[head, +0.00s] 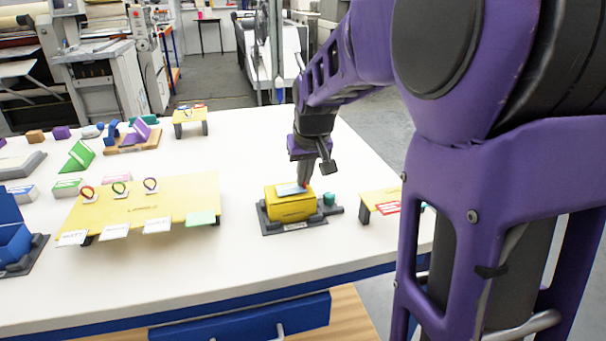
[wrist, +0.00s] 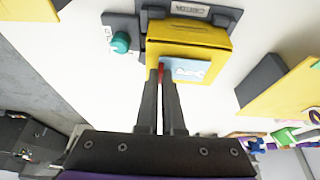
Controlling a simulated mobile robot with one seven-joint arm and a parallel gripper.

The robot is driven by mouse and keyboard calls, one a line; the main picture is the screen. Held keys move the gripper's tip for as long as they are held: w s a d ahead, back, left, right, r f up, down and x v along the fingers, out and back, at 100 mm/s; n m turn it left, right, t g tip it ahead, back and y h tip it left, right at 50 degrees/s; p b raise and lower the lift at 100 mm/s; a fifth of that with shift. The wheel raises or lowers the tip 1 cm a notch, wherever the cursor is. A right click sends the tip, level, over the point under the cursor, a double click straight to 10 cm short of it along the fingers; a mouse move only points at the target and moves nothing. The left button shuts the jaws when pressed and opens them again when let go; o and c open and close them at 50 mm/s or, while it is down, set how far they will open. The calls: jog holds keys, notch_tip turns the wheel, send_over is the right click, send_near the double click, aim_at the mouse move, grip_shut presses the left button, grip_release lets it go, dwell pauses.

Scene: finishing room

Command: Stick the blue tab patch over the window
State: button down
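A yellow carton (head: 290,204) sits in a dark grey holder (head: 272,228); it also shows in the wrist view (wrist: 190,38). A light blue patch (head: 290,189) with white marks lies at the carton's top, near one edge; the wrist view shows it too (wrist: 190,70). My gripper (head: 305,184) points down at the patch's edge. In the wrist view its fingertips (wrist: 161,78) are nearly together on a thin red tab (wrist: 161,70). I see no blue tab there. No window shows; I cannot tell whether the patch covers it or touches the carton fully.
A teal knob (head: 329,199) sits beside the carton on the holder. A yellow stand (head: 150,203) with coloured loops and hanging cards is to the left. A smaller yellow stand (head: 378,196) with a red label is to the right. White table shows between them.

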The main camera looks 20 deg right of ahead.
jog(key=shift+s+f, duration=0.1)
jog(key=shift+f, duration=0.3)
dwell(0.7)
jog(key=shift+r, duration=0.15)
jog(key=c, duration=0.6)
grip_release()
jog(key=shift+c, duration=0.2)
jog(key=shift+r, duration=0.15)
jog(key=shift+r+p, duration=3.2)
jog(key=shift+r, duration=0.75)
